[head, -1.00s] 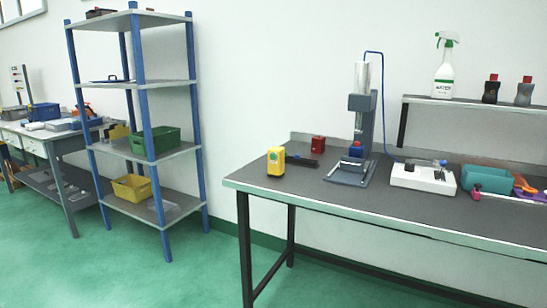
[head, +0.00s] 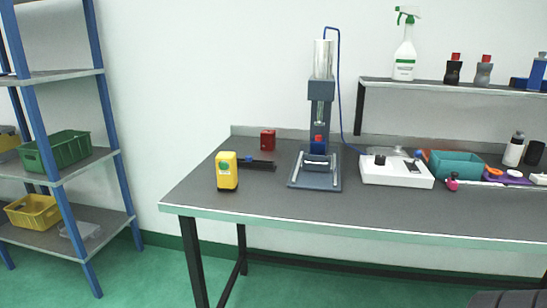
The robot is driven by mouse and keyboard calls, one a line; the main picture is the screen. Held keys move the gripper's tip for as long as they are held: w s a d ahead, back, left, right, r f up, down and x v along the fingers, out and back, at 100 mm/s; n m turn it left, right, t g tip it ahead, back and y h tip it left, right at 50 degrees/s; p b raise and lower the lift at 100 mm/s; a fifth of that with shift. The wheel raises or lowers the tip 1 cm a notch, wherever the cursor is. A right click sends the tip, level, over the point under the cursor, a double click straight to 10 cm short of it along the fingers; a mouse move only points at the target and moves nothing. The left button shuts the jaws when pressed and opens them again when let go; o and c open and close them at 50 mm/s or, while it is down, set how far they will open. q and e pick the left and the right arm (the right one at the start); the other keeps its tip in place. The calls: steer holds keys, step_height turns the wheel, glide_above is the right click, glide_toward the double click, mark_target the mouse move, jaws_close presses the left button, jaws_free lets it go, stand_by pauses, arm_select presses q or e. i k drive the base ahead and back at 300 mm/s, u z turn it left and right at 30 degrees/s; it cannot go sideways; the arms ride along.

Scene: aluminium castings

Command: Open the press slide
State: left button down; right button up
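The press (head: 321,100) stands on the grey workbench (head: 270,205), with a blue frame and a clear and metal cylinder on top. At its foot is a grey base plate (head: 314,180) with a light bar across it, and a blue and red part sits under the ram. A white control box (head: 396,172) with a black knob stands just right of the press. A blue hose runs from the top of the press down toward it. I cannot tell how the slide stands at this size. Neither gripper shows; a dark shape at the bottom right corner is unclear.
A teal bin (head: 456,165) is at the right. A wall shelf (head: 450,88) holds bottles. A blue rack (head: 60,165) stands left; green floor is clear in front.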

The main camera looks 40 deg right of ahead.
mark_target(317, 158)
steer(key=z, duration=0.4)
steer(key=i, duration=1)
steer(key=z, duration=0.7)
